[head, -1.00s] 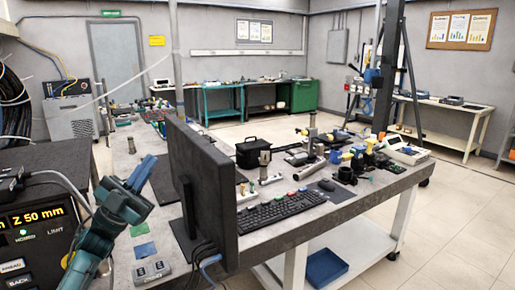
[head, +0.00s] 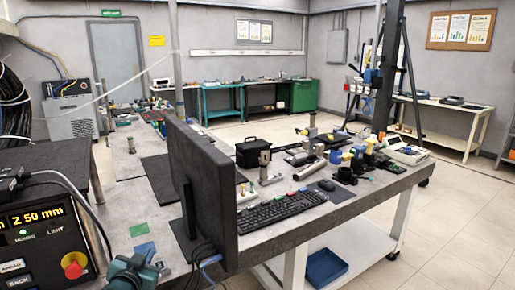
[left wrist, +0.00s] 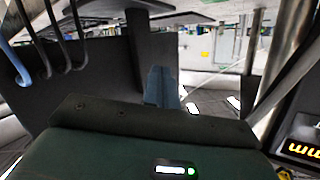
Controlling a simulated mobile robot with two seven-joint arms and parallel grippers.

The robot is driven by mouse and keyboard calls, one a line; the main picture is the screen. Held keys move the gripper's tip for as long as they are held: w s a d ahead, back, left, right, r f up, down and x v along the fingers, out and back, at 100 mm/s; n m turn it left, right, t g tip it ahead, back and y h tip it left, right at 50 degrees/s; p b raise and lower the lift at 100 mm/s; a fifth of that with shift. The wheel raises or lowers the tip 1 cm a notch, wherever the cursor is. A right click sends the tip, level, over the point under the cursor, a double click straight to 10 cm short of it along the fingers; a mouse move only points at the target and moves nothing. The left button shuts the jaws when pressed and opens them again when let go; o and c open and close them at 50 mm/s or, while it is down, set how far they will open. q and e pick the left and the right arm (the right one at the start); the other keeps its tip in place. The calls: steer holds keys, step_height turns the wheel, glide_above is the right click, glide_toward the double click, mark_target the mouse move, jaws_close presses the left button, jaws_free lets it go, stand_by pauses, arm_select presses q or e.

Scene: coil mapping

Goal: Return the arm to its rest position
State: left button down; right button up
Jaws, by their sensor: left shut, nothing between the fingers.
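My left arm's teal end (head: 136,272) shows low in the head view, at the bottom edge between the control box and the monitor. In the left wrist view the two blue-grey fingers of my left gripper (left wrist: 160,78) are together with nothing between them. They point toward a dark panel, apparently below the level of the bench top. My right gripper is in neither view.
The control box (head: 40,240) with a red knob stands close at the left. The black monitor (head: 212,190) and the bench (head: 290,225) are just right of the arm. A keyboard (head: 270,212) and tools lie on the bench. Cables hang behind the monitor.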

arm_select(q)
steer(key=s+d+f+g+h, duration=0.1)
steer(key=s+d+f, duration=0.3)
steer(key=s+f, duration=0.25)
steer(key=s+d+f+g+h, duration=0.1)
steer(key=s+d+f+g, duration=0.1)
steer(key=s+d+f, duration=0.45)
steer(key=s+d+f+g, duration=0.1)
steer(key=s+d, duration=0.1)
steer(key=s, duration=0.7)
steer(key=s+d+f+g+h, duration=0.1)
steer(key=s, duration=0.9)
steer(key=shift+d+f+n, duration=0.15)
steer(key=shift+d+n, duration=0.15)
steer(key=shift+d, duration=0.1)
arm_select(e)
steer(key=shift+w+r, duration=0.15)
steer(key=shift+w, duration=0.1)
arm_select(q)
steer(key=shift+s, duration=0.1)
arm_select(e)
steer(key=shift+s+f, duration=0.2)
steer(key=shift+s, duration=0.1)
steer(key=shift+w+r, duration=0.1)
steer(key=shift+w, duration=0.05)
